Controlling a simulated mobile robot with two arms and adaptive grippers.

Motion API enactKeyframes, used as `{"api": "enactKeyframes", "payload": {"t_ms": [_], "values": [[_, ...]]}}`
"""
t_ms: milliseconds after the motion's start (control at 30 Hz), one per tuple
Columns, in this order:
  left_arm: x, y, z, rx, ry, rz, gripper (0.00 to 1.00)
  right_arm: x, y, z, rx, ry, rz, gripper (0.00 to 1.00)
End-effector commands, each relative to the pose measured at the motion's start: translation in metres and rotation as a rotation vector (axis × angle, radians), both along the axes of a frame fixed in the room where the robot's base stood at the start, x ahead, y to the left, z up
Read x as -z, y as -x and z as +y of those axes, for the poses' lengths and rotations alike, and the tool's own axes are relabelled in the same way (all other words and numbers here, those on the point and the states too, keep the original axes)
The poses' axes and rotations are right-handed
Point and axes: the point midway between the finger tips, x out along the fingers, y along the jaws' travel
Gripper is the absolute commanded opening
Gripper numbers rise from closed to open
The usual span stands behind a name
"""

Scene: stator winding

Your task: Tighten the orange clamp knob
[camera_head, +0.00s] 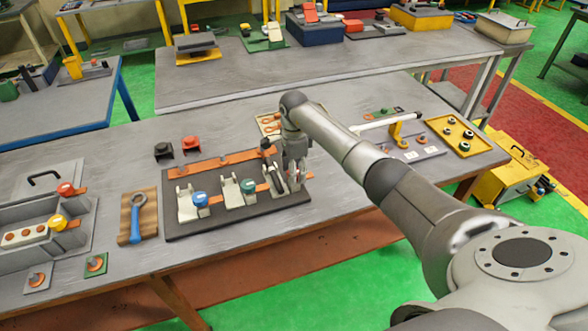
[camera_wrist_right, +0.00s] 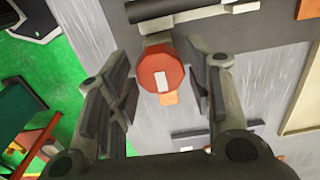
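The orange-red clamp knob (camera_wrist_right: 155,75), octagonal with a white mark on its face, shows in the right wrist view. My right gripper (camera_wrist_right: 165,92) is open, with one finger on each side of the knob and visible gaps between. In the head view my right gripper (camera_head: 294,176) points down at the right end of the dark clamp board (camera_head: 240,218), and the orange knob is hidden there by the gripper. Beside it on the board stand clamps with a green knob (camera_head: 248,186) and a blue knob (camera_head: 200,198). My left gripper is not in view.
A blue wrench (camera_head: 137,222) lies on a wooden pad left of the board. A grey fixture (camera_head: 82,225) stands further left. Black (camera_head: 163,151) and red (camera_head: 191,144) pieces sit behind the board. A yellow tray (camera_head: 470,147) lies at the right.

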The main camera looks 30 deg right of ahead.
Motion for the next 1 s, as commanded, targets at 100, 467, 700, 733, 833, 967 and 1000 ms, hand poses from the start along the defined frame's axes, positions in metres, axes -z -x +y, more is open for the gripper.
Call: {"api": "enactKeyframes", "payload": {"t_ms": [100,467,700,733,833,967,1000], "values": [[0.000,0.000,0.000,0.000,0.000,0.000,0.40,0.000,0.000,0.000,0.000,0.000,0.000,0.27],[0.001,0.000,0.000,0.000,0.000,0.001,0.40,0.000,0.000,0.000,0.003,-0.001,-0.001,0.13],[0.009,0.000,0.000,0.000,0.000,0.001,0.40,0.001,-0.001,-0.001,0.062,0.001,-0.003,0.13],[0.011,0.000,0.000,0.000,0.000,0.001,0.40,0.001,-0.001,-0.001,0.077,0.001,-0.003,0.13],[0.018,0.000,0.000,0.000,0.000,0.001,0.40,0.002,0.000,-0.001,0.138,0.002,-0.002,0.13],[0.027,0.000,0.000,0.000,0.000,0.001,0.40,0.002,-0.001,-0.001,0.243,0.001,-0.003,0.13],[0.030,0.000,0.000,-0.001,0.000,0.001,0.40,0.002,-0.001,-0.001,0.279,0.001,-0.003,0.13]]}}
